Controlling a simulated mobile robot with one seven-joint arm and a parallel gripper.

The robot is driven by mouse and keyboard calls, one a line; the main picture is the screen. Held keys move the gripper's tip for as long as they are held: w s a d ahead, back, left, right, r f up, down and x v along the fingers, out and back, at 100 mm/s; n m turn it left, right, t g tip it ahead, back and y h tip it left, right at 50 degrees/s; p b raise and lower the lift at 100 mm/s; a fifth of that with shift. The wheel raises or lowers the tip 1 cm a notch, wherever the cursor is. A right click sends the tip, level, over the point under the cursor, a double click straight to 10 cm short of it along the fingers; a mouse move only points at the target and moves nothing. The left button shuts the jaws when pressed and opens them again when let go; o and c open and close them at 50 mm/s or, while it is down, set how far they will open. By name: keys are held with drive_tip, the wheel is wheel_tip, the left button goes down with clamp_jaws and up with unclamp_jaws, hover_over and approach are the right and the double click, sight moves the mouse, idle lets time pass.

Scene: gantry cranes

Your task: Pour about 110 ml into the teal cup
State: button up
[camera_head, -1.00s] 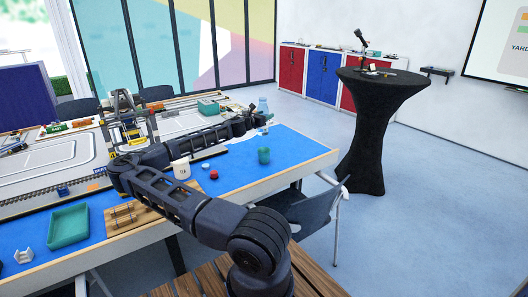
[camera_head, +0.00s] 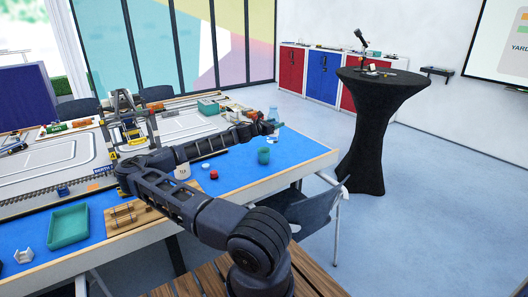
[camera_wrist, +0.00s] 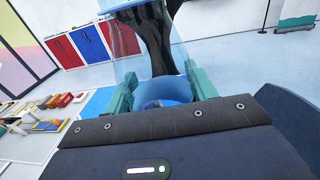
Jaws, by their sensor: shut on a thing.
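The teal cup (camera_head: 263,156) stands on the blue mat near the table's right end. My gripper (camera_head: 270,127) is shut on a clear, bluish bottle (camera_head: 273,114) behind the cup in the head view and a little to its right. The bottle looks about upright there. In the wrist view, the teal fingers of my gripper (camera_wrist: 160,90) clasp both sides of the see-through bottle (camera_wrist: 125,38). The teal cup cannot be made out in the wrist view. The liquid level in the bottle is not clear.
A white mug (camera_head: 182,172), partly behind my arm, a red lid (camera_head: 214,175) and a white disc (camera_head: 205,165) are left of the cup. A teal tray (camera_head: 69,226) is at the front left. The blue mat (camera_head: 240,176) is clear around the cup.

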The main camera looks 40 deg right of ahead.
wheel_tip(320, 180, down, 18)
drive_tip(key=shift+r, duration=0.2)
drive_tip(key=shift+r, duration=0.1)
idle(0.3)
drive_tip(key=shift+w+f+n+g+y+p, duration=0.15)
drive_tip(key=shift+n+g+y, duration=0.4)
drive_tip(key=shift+n, duration=1.7)
drive_tip(key=shift+n+g+y+p, duration=0.15)
drive_tip(key=shift+n+g+y, duration=0.4)
drive_tip(key=shift+n, duration=1.65)
drive_tip(key=shift+w+f+n+g+y+p, duration=0.15)
drive_tip(key=shift+n+g+y, duration=0.4)
drive_tip(key=shift+n, duration=1.7)
drive_tip(key=shift+s+r, duration=0.1)
